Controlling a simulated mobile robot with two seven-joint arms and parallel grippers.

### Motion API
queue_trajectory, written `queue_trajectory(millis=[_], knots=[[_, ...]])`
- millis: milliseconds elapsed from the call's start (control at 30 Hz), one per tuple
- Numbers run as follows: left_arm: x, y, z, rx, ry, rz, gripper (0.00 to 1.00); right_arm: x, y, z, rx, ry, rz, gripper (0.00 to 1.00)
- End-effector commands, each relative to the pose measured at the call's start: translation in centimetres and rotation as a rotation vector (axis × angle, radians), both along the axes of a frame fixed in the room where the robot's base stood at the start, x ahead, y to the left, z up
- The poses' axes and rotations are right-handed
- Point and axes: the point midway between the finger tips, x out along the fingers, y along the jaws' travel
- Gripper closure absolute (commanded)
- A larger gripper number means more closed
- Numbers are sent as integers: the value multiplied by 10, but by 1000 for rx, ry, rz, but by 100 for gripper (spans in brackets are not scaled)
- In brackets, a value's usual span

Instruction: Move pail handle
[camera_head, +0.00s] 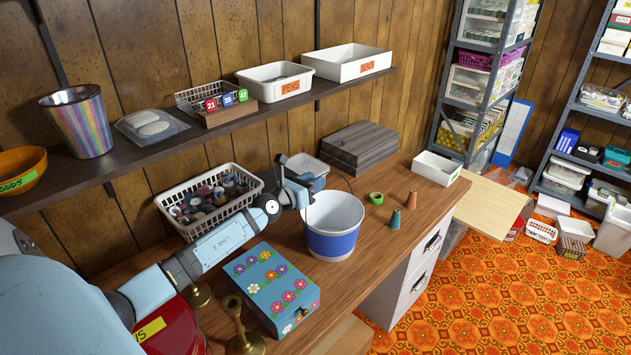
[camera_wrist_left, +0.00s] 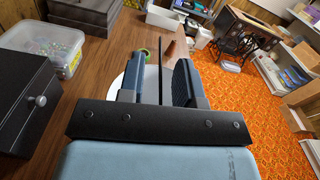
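The pail (camera_head: 332,243), blue outside and white inside, stands upright on the wooden desk. Its thin wire handle (camera_head: 346,180) arches up above the rim. My left gripper (camera_head: 302,186) is at the pail's left rim, close to the handle. In the left wrist view my left gripper (camera_wrist_left: 160,78) has its two dark fingers apart. A thin dark upright strip, apparently the handle (camera_wrist_left: 160,62) seen edge-on, runs in the gap between them. The white pail shows behind the fingers, mostly hidden. My right gripper is not in view.
A flowered blue box (camera_head: 272,288) stands in front of the pail, left of it. A basket of spools (camera_head: 210,198) is behind my left arm. Green tape (camera_head: 376,198) and two thread cones lie to the right. A shelf (camera_head: 90,172) runs along the wall.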

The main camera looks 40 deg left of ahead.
Motion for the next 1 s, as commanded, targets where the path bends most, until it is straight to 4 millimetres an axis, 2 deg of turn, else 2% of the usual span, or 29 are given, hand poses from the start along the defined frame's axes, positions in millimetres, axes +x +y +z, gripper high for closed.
queue_trajectory(millis=[133,400,433,567,1000], knots=[[8,-1,0,0,0,-1,68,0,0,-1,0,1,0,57],[9,-1,0,0,1,0,68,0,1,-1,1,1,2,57],[9,-1,0,0,0,0,71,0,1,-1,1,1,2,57],[9,-1,0,0,0,0,100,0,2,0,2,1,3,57],[9,-2,1,14,1,0,100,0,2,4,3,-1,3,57]])
